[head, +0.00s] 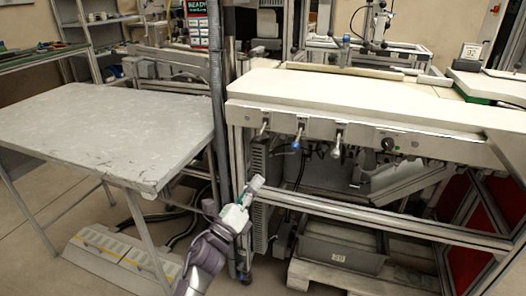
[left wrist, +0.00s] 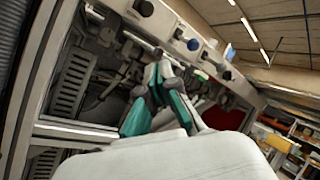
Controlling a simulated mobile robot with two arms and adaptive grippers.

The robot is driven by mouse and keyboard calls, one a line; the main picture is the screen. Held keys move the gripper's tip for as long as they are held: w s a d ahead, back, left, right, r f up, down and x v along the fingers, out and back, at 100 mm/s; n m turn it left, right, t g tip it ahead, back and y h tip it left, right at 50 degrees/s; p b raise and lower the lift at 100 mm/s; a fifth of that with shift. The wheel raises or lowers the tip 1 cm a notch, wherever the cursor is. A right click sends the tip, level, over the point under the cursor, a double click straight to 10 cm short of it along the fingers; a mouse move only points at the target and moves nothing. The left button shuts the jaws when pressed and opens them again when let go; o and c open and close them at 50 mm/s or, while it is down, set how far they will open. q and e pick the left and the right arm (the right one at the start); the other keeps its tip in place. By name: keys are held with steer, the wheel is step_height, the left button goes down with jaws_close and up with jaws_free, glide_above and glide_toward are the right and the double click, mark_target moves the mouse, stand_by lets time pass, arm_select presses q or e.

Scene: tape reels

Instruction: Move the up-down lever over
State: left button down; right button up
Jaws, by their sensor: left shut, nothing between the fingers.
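Small levers stick out of the front panel under the white worktop in the head view: a left lever (head: 264,128), a blue-tipped lever (head: 296,138) and a right lever (head: 337,147). I cannot tell which is the up-down lever. My left gripper (head: 257,183) is shut and empty, below the left lever and apart from the panel. In the left wrist view its green-and-grey fingers (left wrist: 160,72) point toward the panel, where a blue knob end (left wrist: 193,45) and another knob end (left wrist: 145,8) show. My right gripper is out of view.
A dark round knob (head: 387,144) sits further right on the panel. A frame bar (head: 380,217) runs below, with a grey bin (head: 342,247) under it. A grey table (head: 110,130) stands to the left, beside a dark upright post (head: 217,90).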

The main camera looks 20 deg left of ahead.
mark_target(261, 133)
arm_select(q)
steer(key=w+r+p, duration=0.1)
steer(key=w+r, duration=0.5)
steer(key=w, duration=0.1)
steer(key=shift+w, duration=0.15)
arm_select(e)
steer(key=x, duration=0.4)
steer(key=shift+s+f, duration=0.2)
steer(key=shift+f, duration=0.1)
arm_select(q)
steer(key=shift+a, duration=0.15)
